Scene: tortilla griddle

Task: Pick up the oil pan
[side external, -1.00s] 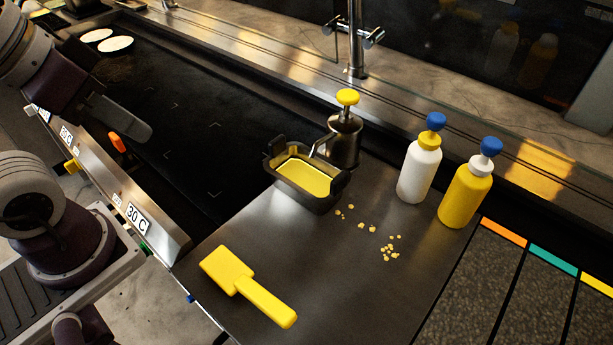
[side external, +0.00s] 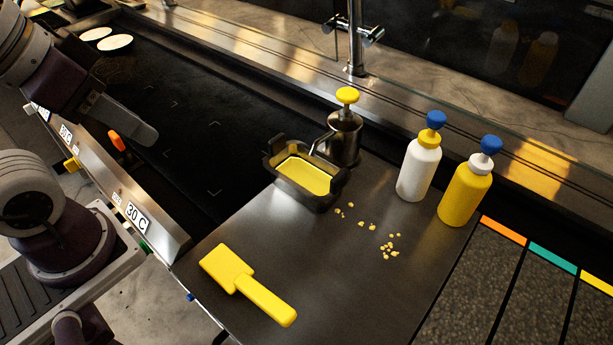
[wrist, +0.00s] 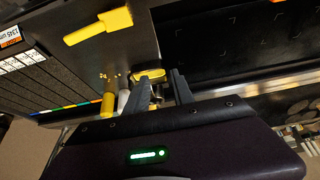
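The oil pan (side external: 294,193) is a dark rectangular pan with raised end lugs and yellow oil inside. It stands upright on the steel worktop, beside the griddle's edge, in the side view. In the wrist view the yellow oil (wrist: 144,73) shows just beyond my left finger, which partly hides the pan. My gripper (wrist: 163,76) has its two fingers apart with nothing held between them. In the side view my gripper (side external: 148,136) is at the upper left above the griddle, well apart from the pan; only one finger shows clearly there.
A metal pump dispenser (side external: 345,140) stands close behind the pan. A white bottle (side external: 418,172) and a yellow bottle (side external: 464,197) stand to the right. A yellow scraper (side external: 246,284) lies in front. Crumbs (side external: 390,247) lie between. Two tortillas (side external: 114,43) are on the far griddle.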

